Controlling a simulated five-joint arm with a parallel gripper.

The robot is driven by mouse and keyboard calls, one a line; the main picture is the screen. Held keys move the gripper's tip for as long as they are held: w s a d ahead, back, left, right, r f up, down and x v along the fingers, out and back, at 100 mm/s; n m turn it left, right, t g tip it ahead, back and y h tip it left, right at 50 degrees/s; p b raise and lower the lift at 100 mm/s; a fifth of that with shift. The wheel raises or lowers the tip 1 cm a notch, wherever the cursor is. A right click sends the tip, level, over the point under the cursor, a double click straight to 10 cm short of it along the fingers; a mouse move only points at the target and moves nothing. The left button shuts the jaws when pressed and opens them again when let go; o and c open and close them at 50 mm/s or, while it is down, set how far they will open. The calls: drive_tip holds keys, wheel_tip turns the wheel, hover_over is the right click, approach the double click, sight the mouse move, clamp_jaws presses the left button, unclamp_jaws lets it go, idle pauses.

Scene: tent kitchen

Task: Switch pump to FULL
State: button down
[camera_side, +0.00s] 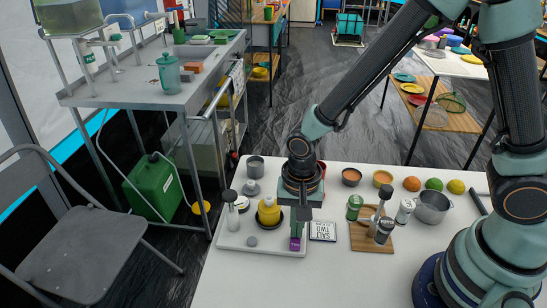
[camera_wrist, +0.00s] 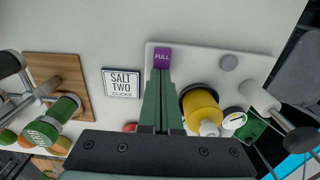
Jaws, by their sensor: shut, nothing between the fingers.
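The purple block marked FULL (camera_wrist: 162,57) is at the edge of the white tray (camera_wrist: 220,50). It also shows in the side view (camera_side: 295,244), at the tray's front right corner. My gripper (camera_wrist: 162,73) is shut and empty, its green fingertips right at the purple block. In the side view my gripper (camera_side: 297,230) points down over that corner; whether it touches the block I cannot tell. A yellow pump bottle (camera_side: 267,213) stands on a black round base on the tray. A grey round disc (camera_side: 252,241) lies left of the purple block.
A sign reading SALT TWO CLICKS (camera_side: 322,231) lies right of the tray. A wooden board (camera_side: 370,246) with shakers stands farther right. Bowls (camera_side: 351,177), fruit and a pot (camera_side: 433,207) line the table's back. The table front is clear.

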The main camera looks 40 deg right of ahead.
drive_tip(key=shift+f, duration=0.15)
drive_tip(key=shift+a, duration=0.1)
drive_tip(key=shift+s+a+r, duration=0.25)
drive_tip(key=shift+s+a, duration=0.2)
drive_tip(key=shift+s, duration=0.1)
idle(0.4)
wheel_tip(320, 180, up, 14)
drive_tip(key=s+a, duration=0.1)
drive_tip(key=shift+s+a, duration=0.25)
idle(0.4)
